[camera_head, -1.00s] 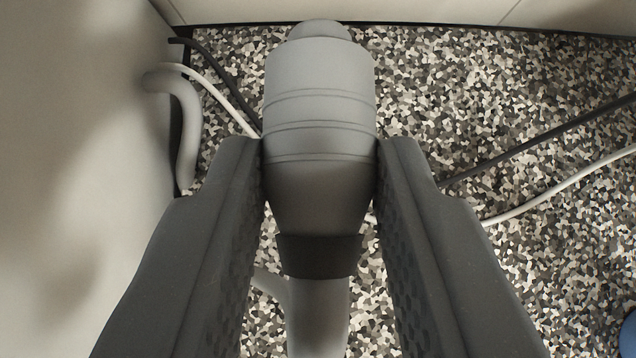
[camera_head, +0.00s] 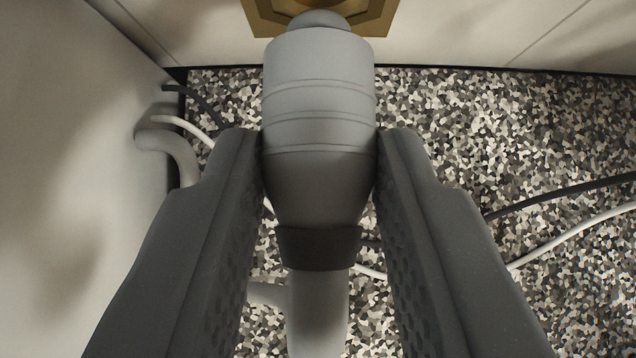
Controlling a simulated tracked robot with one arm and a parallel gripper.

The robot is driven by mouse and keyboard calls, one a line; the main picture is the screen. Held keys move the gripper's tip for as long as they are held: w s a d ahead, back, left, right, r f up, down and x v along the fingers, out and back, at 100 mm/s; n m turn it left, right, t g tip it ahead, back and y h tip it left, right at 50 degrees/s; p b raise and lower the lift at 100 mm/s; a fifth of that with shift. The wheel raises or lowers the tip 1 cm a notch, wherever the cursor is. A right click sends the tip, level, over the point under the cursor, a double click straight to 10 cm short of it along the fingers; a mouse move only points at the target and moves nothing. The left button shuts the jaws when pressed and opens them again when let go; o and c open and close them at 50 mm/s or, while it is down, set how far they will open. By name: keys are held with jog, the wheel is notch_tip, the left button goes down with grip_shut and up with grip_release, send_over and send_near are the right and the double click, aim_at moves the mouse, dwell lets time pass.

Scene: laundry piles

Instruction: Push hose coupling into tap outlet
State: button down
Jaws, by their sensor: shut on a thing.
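The grey hose coupling (camera_head: 318,130) is held upright in the picture between the two dark fingers of my gripper (camera_head: 319,165). My gripper is shut on its sides. The coupling's rounded tip points to the top of the picture, and a dark band and a grey hose (camera_head: 318,310) run from its lower end. A brass, angular fitting on the wall, which looks like the tap outlet (camera_head: 378,18), shows at the top edge behind the coupling's tip. The tip overlaps the fitting in the picture, hiding its middle. I cannot tell whether they touch.
A pale appliance side (camera_head: 70,180) stands at the left, with a grey bent pipe (camera_head: 175,150) coming from it. A dark cable (camera_head: 570,192) and a white cable (camera_head: 580,230) cross the speckled floor (camera_head: 480,120). The pale tiled wall (camera_head: 450,35) closes the back.

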jog(key=shift+w+d, duration=0.2)
jog(key=shift+w, duration=0.8)
dwell(2.3)
jog(key=c, duration=1.1)
grip_release()
jog(key=shift+r, duration=0.1)
jog(key=shift+o, duration=0.2)
jog(key=shift+s, duration=0.1)
jog(key=s, duration=0.2)
jog(key=s+a+b, duration=0.1)
jog(key=s, duration=0.1)
jog(key=shift+s, duration=0.15)
jog(key=s, duration=0.3)
jog(key=s+b, duration=0.1)
jog(key=shift+s+a, duration=0.2)
jog(key=shift+a, duration=0.2)
